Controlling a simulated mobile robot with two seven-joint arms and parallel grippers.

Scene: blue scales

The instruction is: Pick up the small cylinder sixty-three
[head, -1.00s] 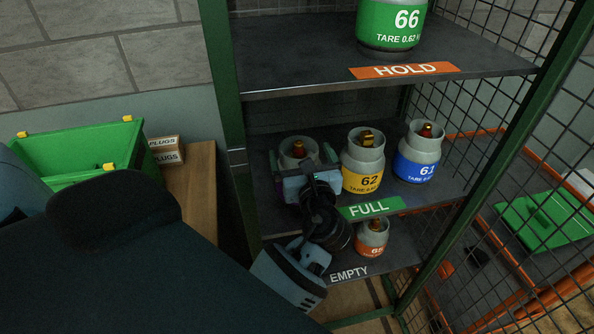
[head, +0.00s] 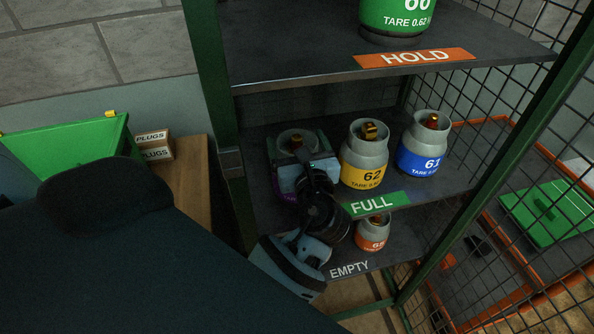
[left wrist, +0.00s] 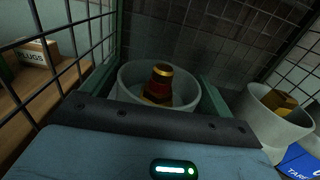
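A small grey cylinder (head: 295,136) with a brass and red valve stands at the left of the shelf marked FULL. Its number is hidden behind my left gripper; a bit of purple shows low on its side. In the left wrist view, the cylinder's collar (left wrist: 127,78) sits between the two fingers, which lie close against both sides. My left gripper (head: 300,152) appears shut on it, with the cylinder upright at shelf level. My right gripper is not in view.
Yellow cylinder 62 (head: 364,158) stands close on the right, then blue cylinder 61 (head: 422,146). An orange-banded cylinder (head: 372,235) is on the EMPTY shelf below. The HOLD shelf (head: 300,62) is above. A green post (head: 208,75) and mesh bound the rack.

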